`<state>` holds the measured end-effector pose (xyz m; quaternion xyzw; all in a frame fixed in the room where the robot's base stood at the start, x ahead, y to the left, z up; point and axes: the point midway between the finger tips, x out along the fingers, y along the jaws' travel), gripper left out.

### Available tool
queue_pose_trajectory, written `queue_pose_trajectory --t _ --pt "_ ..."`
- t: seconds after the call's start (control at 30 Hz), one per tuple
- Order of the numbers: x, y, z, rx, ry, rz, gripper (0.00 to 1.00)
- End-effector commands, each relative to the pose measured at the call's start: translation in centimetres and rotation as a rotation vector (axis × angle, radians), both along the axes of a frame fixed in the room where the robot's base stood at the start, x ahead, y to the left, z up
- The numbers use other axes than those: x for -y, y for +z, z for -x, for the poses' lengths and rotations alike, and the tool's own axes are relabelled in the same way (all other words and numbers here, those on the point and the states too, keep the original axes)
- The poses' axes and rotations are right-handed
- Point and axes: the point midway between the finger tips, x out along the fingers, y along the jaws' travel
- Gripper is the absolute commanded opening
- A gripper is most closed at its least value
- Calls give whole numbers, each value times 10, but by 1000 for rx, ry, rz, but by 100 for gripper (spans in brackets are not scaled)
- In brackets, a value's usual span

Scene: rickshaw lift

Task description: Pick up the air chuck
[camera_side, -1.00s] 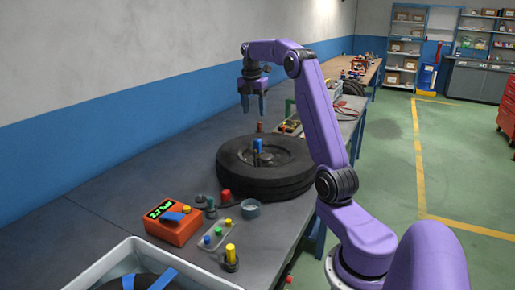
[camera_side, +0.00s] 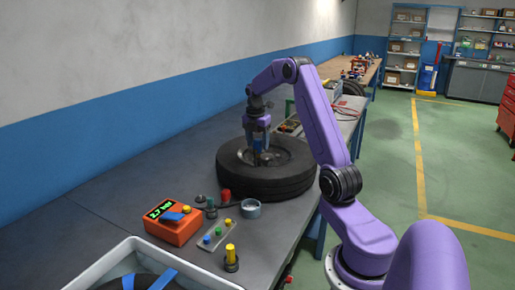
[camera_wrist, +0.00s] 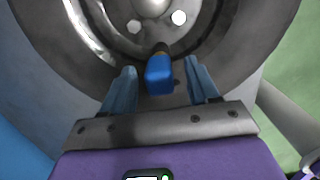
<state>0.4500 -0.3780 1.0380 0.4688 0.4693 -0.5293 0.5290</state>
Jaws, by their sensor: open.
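A blue block-shaped piece with a brownish end, which looks like the air chuck (camera_wrist: 159,77), stands at the hub of the wheel. The wheel's black tyre (camera_side: 285,178) lies flat on the bench. My gripper (camera_side: 258,152) is lowered over the hub, pointing down. In the wrist view its two blue fingers (camera_wrist: 161,82) are open, one on each side of the blue piece, with a gap visible on both sides. In the side view the fingers largely hide the blue piece.
An orange gauge box (camera_side: 172,222) reading 2.7 bar, a small tray with coloured caps (camera_side: 217,235), a grey ring (camera_side: 251,208) and a yellow-topped piece (camera_side: 231,257) sit in front of the tyre. A grey bin (camera_side: 100,267) stands nearest. The bench to the left is clear.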

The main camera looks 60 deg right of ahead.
Motion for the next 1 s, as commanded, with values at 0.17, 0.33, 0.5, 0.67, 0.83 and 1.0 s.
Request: queue_pose_trajectory --t 0.17,0.33,0.5,0.67,0.83,1.0 --pt "2 -15 0 0 0 0 60" --pt "2 -16 0 0 0 1 60" --pt "2 -16 0 1 0 1 27" --pt "2 -15 -1 1 0 1 0" --pt "2 -15 -1 2 0 1 0" --pt "2 -10 -1 4 0 3 0"
